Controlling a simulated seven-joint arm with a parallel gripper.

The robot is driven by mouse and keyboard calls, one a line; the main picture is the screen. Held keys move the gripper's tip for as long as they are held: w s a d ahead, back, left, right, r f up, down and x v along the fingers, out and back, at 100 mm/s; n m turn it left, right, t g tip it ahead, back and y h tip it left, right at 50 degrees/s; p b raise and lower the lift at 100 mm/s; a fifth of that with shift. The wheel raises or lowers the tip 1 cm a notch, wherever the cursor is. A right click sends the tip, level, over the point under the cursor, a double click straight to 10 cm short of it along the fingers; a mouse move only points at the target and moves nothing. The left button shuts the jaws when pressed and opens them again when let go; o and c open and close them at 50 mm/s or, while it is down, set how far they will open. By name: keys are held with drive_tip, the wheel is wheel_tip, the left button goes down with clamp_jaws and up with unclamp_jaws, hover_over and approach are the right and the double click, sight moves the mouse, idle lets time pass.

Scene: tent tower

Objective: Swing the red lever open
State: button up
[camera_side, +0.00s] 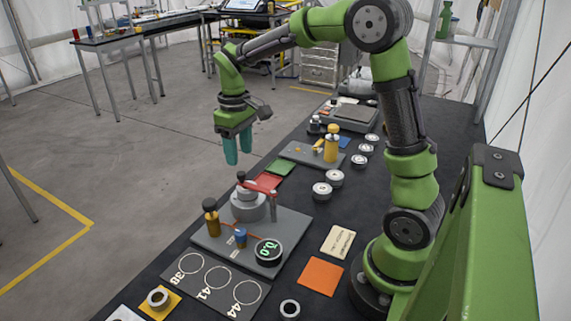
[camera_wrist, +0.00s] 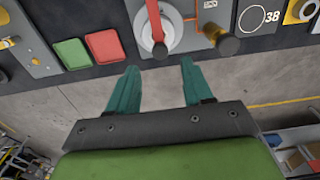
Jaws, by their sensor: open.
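The red lever (camera_side: 260,187) sits on top of a round grey fixture (camera_side: 248,206) on a grey plate (camera_side: 284,240). In the wrist view the red lever (camera_wrist: 155,24) runs from the top edge down over the round fixture (camera_wrist: 177,32). My gripper (camera_side: 232,160) hangs fingers down, above and behind the fixture in the side view, clear of it. In the wrist view my gripper (camera_wrist: 154,85) has its two teal fingers spread wide with nothing between them. The fingertips lie below the lever in that picture, apart from it.
Red (camera_side: 266,182) and green (camera_side: 281,167) pads lie behind. Several silver discs line the table's right. Bare floor lies left.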

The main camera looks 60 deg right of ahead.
sight(241, 173)
wheel_tip(241, 173, down, 5)
drive_tip(key=shift+f, duration=0.2)
clamp_jaws()
idle(0.3)
